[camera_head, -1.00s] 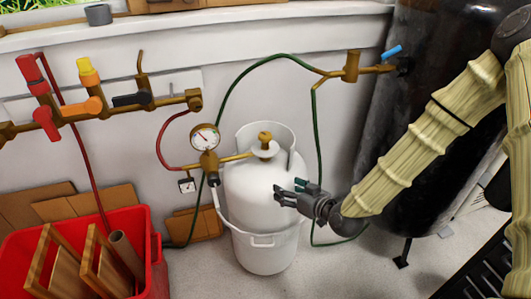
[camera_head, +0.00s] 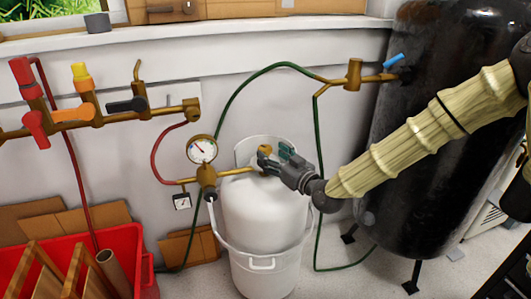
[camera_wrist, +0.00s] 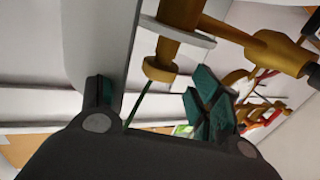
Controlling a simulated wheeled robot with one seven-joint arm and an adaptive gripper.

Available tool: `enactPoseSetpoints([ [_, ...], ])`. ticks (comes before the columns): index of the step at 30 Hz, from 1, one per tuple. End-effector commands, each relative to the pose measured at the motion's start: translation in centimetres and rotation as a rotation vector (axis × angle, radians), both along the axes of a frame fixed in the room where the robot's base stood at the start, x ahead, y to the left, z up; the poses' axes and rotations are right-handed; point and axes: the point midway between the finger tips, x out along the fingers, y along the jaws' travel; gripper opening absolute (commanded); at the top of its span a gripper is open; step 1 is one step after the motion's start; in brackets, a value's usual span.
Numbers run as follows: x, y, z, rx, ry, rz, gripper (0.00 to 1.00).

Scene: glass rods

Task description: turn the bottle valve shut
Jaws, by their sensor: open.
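In the wrist view, a brass valve stem with a round brass end (camera_wrist: 160,68) is just beyond the fingers. My gripper (camera_wrist: 150,105) is open there, its dark fingers with green pads apart. The head view shows the gripper coming from the right, at the knob's height. I cannot tell whether a finger touches the knob.
A pressure gauge (camera_head: 202,149) and brass fitting stand left of the bottle. A green hose (camera_head: 232,97) arches behind it. A pipe with colored valve handles (camera_head: 75,114) runs along the wall. A red crate (camera_head: 137,245) is at lower left; a black tank (camera_head: 410,130) is right.

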Motion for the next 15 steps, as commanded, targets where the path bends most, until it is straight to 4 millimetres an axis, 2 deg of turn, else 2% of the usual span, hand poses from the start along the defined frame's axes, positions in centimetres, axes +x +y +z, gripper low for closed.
enactPoseSetpoints([
  [6, 2.3, 1.7, -0.1, -0.001, -0.001, 0.001, 0.63],
  [15, 3.2, 2.5, -0.1, 0.000, 0.002, 0.000, 0.63],
])
